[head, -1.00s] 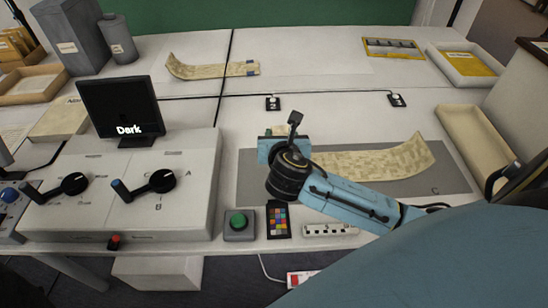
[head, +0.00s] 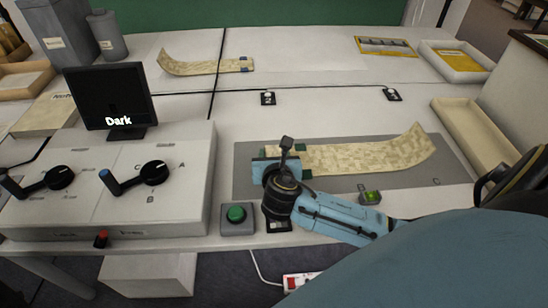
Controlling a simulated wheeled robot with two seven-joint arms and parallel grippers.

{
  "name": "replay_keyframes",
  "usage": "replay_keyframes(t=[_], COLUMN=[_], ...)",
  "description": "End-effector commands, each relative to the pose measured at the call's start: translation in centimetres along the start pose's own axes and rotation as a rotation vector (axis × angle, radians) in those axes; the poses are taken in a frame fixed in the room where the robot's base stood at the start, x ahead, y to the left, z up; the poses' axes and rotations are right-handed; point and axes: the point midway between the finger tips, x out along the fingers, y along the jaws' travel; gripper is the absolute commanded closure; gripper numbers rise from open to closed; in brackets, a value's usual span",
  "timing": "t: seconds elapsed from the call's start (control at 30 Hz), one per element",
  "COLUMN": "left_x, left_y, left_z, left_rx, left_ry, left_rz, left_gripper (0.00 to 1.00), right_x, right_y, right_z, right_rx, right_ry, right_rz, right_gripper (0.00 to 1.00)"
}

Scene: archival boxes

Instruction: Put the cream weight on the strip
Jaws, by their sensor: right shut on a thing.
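The cream-patterned strip (head: 350,157) lies on the grey mat (head: 410,183), its right end curling up. Small green pieces (head: 301,147) show at its left end, partly behind my right gripper. My right gripper (head: 266,168) is over the mat's left part, by the strip's left end. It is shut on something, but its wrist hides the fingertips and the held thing. I cannot make out the cream weight anywhere. My left gripper is not in view.
A bubble level (head: 371,197) sits at the mat's front edge. A green button box (head: 237,218) and a console with a screen (head: 113,100) stand to the left. An empty cream tray (head: 470,135) is on the right. Another strip (head: 205,66) lies at the back.

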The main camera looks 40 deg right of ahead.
Motion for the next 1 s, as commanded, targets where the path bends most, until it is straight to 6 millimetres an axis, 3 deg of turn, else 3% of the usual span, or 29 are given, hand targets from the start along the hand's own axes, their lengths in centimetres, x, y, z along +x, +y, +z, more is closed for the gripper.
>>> replay_keyframes(t=[0.37,0.4,0.53,0.87,1.0], left_x=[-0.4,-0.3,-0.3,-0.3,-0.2], left_y=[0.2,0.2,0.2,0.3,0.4], left_z=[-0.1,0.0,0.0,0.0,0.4], left_rx=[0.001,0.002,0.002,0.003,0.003], left_ry=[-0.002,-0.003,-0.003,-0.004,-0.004], left_rz=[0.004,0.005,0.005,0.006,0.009], left_gripper=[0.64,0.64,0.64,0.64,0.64], right_x=[0.0,0.0,0.0,-0.1,-1.1], right_y=[0.0,0.0,0.0,0.0,0.0], right_z=[0.0,-0.1,-0.1,0.1,0.2], right_rx=[0.0,0.0,0.0,0.0,-0.001], right_ry=[0.0,0.002,0.003,0.002,0.003], right_rz=[-0.001,-0.001,-0.001,0.0,0.0], right_gripper=[0.9,0.51,0.34,0.33,0.33])
